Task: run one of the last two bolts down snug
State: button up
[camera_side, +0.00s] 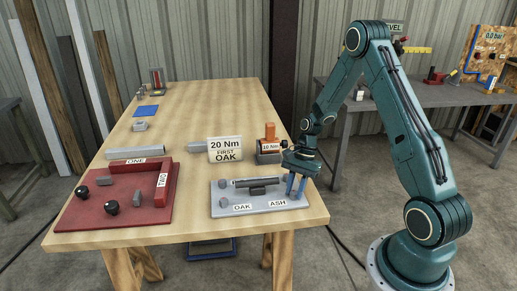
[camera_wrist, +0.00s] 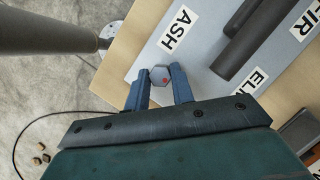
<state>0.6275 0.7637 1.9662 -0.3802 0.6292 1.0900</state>
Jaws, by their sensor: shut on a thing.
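A grey plate (camera_side: 258,206) lies near the table's front edge, with a dark bar across its middle. It carries labels OAK (camera_side: 242,208) and ASH (camera_side: 278,204). Two grey bolt heads, the far left one (camera_side: 222,184) and the near left one (camera_side: 223,203), show at its left corners. My gripper (camera_side: 295,190) is down at the plate's right end. The bolt's shank is hidden.
A sign (camera_side: 225,149) reads "20 Nm FIRST OAK". An orange-topped block (camera_side: 269,150) marked 10 Nm stands behind my gripper. A red fixture (camera_side: 120,205) with black knobs is at the left. The dark bar (camera_wrist: 260,35) lies close right of the bolt.

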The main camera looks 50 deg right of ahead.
jog(key=shift+d, duration=0.1)
dwell(0.3)
jog(key=o, duration=1)
jog(key=v, duration=1.4)
notch_tip(320, 180, up, 7)
jog(key=n+h, duration=0.2)
jog(key=n, duration=0.2)
send_over(295, 192)
jog(key=s+a+r+n+t+h, duration=0.1)
jog(key=s+a+r+n+t, duration=0.1)
jog(key=s+a+r+n, duration=0.35)
jog(key=s+a+r+n+t+h, duration=0.1)
jog(key=s+a+r+n+t, duration=0.2)
jog(key=s+a+n, duration=0.5)
jog(key=s+a+r, duration=0.1)
jog(key=s, duration=0.2)
jog(key=shift+s+t+h, duration=0.3)
jog(key=shift+t, duration=0.1)
